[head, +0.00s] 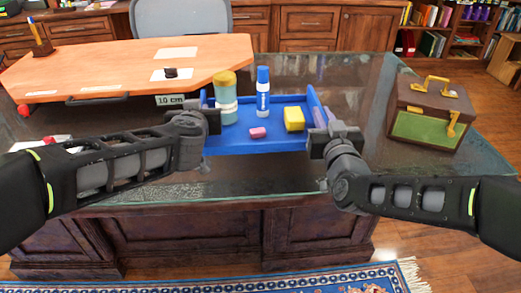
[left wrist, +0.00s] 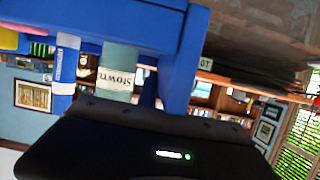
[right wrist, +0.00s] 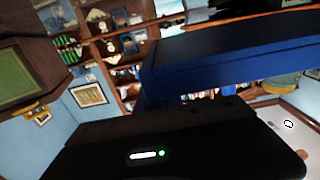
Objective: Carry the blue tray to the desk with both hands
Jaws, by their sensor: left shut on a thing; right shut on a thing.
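The blue tray (head: 260,141) is between my two grippers over the glass-topped desk (head: 335,85) in the head view. It looks level; whether it touches the glass I cannot tell. A green jar with a tan lid (head: 226,106), a blue-and-white marker (head: 263,95), a pink block (head: 258,132) and a yellow block (head: 294,119) are in it. My left gripper (head: 208,119) is shut on the tray's left side. My right gripper (head: 328,139) is shut on its right side. The tray also shows in the left wrist view (left wrist: 110,22) and right wrist view (right wrist: 235,50).
A brown case with a green panel (head: 430,112) stands on the desk at the right. A grey chair (head: 180,17) is behind. Glass is bare right of the tray.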

